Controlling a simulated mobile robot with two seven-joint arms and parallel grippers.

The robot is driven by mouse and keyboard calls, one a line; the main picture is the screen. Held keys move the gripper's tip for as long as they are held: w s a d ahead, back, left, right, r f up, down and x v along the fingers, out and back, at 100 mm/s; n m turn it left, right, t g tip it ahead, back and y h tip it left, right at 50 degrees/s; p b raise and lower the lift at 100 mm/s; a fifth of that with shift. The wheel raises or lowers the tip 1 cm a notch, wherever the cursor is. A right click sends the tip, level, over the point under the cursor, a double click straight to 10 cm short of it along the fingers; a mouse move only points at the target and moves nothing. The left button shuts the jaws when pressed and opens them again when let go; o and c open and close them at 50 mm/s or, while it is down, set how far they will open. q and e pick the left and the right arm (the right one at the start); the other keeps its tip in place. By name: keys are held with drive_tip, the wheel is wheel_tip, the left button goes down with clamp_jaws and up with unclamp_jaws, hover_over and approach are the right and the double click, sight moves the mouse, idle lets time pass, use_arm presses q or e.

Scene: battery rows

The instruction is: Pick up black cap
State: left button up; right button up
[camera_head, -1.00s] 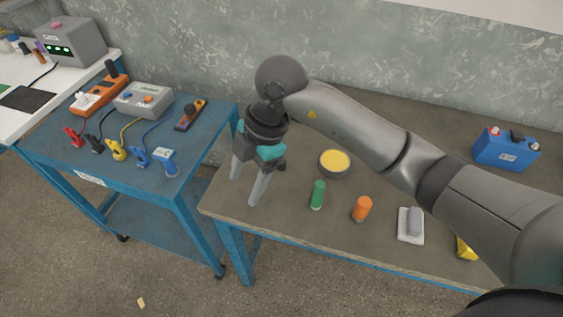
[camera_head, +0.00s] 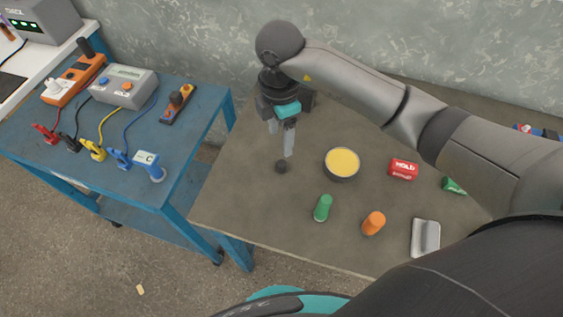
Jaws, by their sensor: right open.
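A small black cap (camera_head: 281,167) lies on the brown table, left of the round tin with yellow contents. My right gripper (camera_head: 281,152) points down over the cap, its fingers apart and empty. The fingertips appear just above or beside the cap; I cannot tell whether they touch it. My left gripper is not in view.
A blue cart (camera_head: 110,185) with testers and clips stands at the left.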

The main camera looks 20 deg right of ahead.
sight(282, 163)
wheel_tip(282, 163, down, 3)
drive_tip(key=shift+f, duration=0.6)
drive_tip(key=shift+f+b, duration=0.35)
drive_tip(key=shift+f, duration=0.1)
wheel_tip(282, 163, down, 5)
drive_tip(key=shift+d+r+b, duration=0.15)
drive_tip(key=shift+b, duration=0.25)
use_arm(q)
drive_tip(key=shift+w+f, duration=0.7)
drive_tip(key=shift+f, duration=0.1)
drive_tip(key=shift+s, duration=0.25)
use_arm(e)
clamp_jaws()
